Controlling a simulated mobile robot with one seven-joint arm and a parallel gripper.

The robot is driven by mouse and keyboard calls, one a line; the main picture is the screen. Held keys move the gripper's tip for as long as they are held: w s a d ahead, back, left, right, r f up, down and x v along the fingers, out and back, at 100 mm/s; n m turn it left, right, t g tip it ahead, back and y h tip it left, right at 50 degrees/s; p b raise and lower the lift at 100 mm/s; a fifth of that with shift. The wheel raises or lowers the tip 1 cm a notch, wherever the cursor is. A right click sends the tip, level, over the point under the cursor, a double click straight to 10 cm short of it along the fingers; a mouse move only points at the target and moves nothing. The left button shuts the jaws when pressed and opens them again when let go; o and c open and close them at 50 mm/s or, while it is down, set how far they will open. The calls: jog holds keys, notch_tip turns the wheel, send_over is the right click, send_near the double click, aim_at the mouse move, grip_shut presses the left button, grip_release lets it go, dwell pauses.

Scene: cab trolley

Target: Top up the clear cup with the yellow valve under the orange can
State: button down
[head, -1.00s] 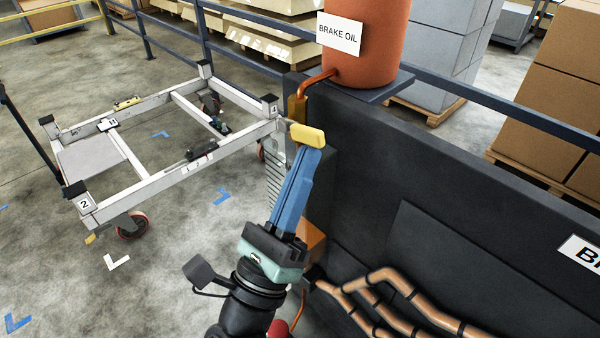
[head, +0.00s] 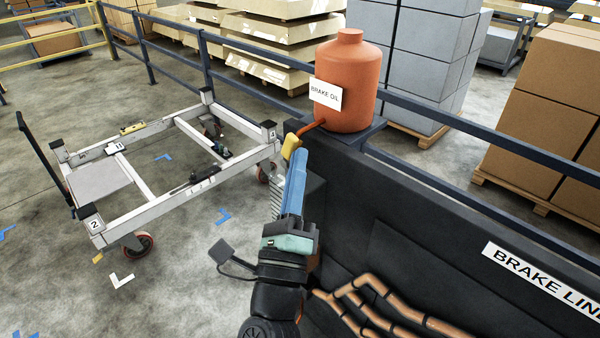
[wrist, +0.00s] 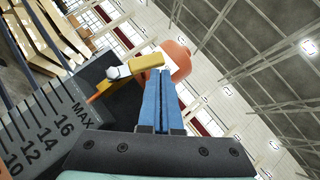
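The orange can (head: 347,85), labelled BRAKE OIL, stands on a ledge, with a short copper pipe running to the yellow valve (head: 290,146). In the wrist view the valve's yellow lever (wrist: 145,63) reaches to my fingertips, with a small orange piece below it; I cannot tell whether that is spout or oil. The cup (wrist: 45,125) has a scale marked MAX, 16, 14, 12 and 10; it is mostly hidden behind my gripper in the head view, and its liquid level is not visible. My gripper (head: 297,152) has its blue fingers together, at the lever, not clearly around it.
A dark panel (head: 400,230) with a BRAKE LINE sign and copper pipes (head: 375,305) stands right of my arm. A white trolley frame (head: 150,205) is on the left. A blue rail (head: 440,110) runs behind; open floor lies at the lower left.

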jog(key=shift+w+a+r+p, duration=0.25)
jog(key=shift+w+r, duration=0.05)
jog(key=shift+r, duration=0.15)
jog(key=shift+w+a+r+p, duration=0.2)
jog(key=shift+w+a+r, duration=0.05)
jog(key=shift+r, duration=0.15)
jog(key=shift+w+a, duration=0.1)
dwell(0.5)
